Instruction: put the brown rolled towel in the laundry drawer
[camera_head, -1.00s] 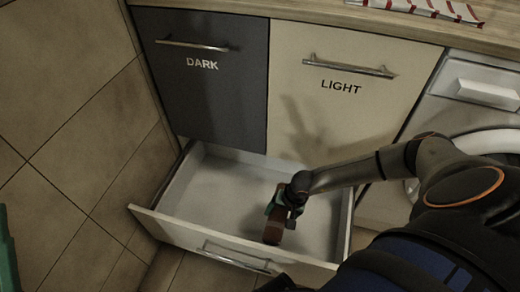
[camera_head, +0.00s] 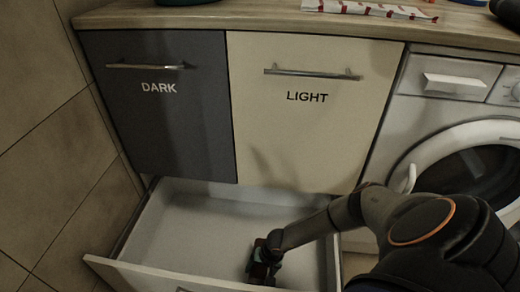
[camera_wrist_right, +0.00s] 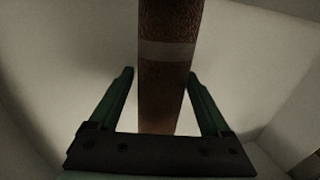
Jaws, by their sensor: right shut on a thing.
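The brown rolled towel (camera_wrist_right: 166,95) stretches lengthwise between the fingers of my right gripper (camera_wrist_right: 160,78) in the right wrist view. A lighter band crosses it. My right gripper is shut on it. In the head view, the right gripper (camera_head: 265,258) is down inside the open white laundry drawer (camera_head: 195,225), right of its middle. Only a small dark brown part of the towel shows there. Pale drawer surfaces surround the towel in the wrist view; I cannot tell whether it touches the drawer floor. My left gripper is out of view.
Above the drawer are a dark front marked DARK (camera_head: 160,120) and a cream front marked LIGHT (camera_head: 300,130). A washing machine (camera_head: 455,90) stands at right. A striped cloth (camera_head: 370,9) lies on the wooden counter (camera_head: 260,22). The drawer's left half is bare.

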